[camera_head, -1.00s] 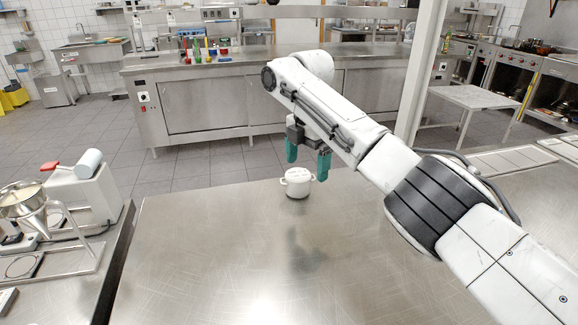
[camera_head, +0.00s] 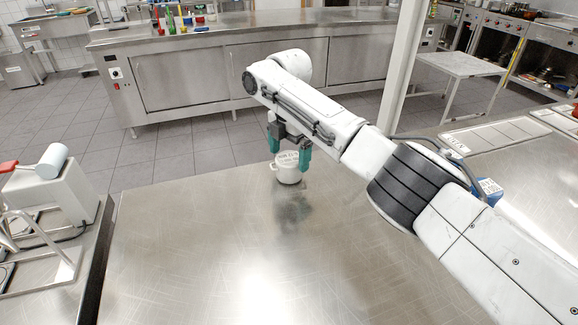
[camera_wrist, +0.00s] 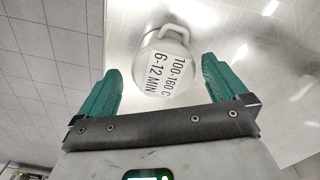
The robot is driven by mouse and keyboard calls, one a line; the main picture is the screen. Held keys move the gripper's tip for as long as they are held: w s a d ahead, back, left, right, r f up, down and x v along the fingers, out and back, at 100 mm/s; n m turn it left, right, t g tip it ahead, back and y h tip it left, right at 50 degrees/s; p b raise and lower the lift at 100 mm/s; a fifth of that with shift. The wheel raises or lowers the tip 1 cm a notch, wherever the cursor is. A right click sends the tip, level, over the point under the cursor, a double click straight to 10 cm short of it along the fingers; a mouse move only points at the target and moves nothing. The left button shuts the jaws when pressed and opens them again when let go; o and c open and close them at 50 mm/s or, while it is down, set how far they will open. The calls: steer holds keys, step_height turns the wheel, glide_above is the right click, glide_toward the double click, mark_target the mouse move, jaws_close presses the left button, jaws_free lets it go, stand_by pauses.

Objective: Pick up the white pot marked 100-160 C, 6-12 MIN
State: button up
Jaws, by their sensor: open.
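The white pot (camera_head: 288,168) stands upright on the steel table (camera_head: 200,240), near its far edge. In the wrist view the pot (camera_wrist: 165,62) shows its lid with the print "100-160 C, 6-12 MIN" and one loop handle towards the top. My gripper (camera_head: 288,150) has teal fingers and is open. In the head view the fingers hang at the pot, one on its left and one in front of its right side. In the wrist view my gripper (camera_wrist: 160,82) has the pot between and slightly beyond its fingertips, with gaps on both sides.
A cabinet counter (camera_head: 200,80) stands across the tiled floor. A white device (camera_head: 50,180) is on a side table at left. A blue item (camera_head: 488,190) sits partly behind my arm at right. The table in front of the pot is clear.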

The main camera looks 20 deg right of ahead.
mark_target(289, 157)
steer(key=shift+s+f, duration=0.2)
steer(key=shift+f, duration=1.75)
steer(key=shift+c, duration=0.4)
steer(key=c, duration=1.1)
steer(key=shift+r, duration=0.1)
steer(key=shift+c, duration=0.2)
